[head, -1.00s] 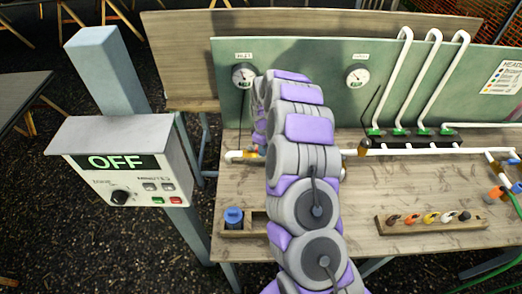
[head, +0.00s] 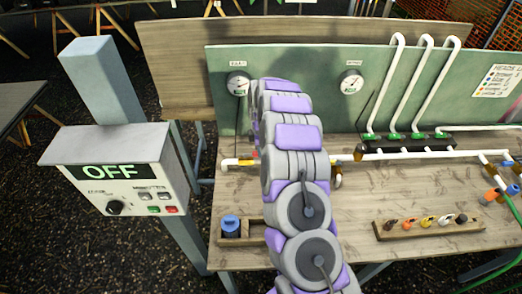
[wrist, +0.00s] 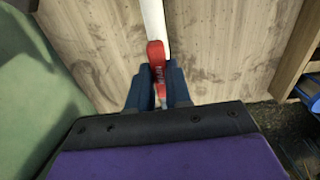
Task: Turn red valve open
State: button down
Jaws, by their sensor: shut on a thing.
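In the wrist view the red valve handle (wrist: 156,58) lies in line with a white pipe (wrist: 153,18). My gripper (wrist: 157,88) is shut on the handle, with a dark blue finger on each side of it. The handle's lower end is partly hidden between the fingers. In the head view my arm covers the gripper and most of the valve. A small red and yellow part shows on the white pipe (head: 230,162) just left of my arm.
A control box reading OFF (head: 120,185) stands at the left. Two gauges (head: 239,84) (head: 351,82) are on the green panel. A wooden rack (head: 430,231) with several coloured pieces lies at the front right. A blue-capped item (head: 231,226) sits in a wooden holder at the front left.

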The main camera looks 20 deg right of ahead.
jog(key=shift+w+r, duration=0.1)
jog(key=shift+w, duration=0.05)
jog(key=c, duration=1)
grip_release()
jog(key=shift+c, duration=0.2)
notch_tip(320, 180, up, 17)
jog(key=p, duration=0.1)
jog(key=shift+r, duration=0.1)
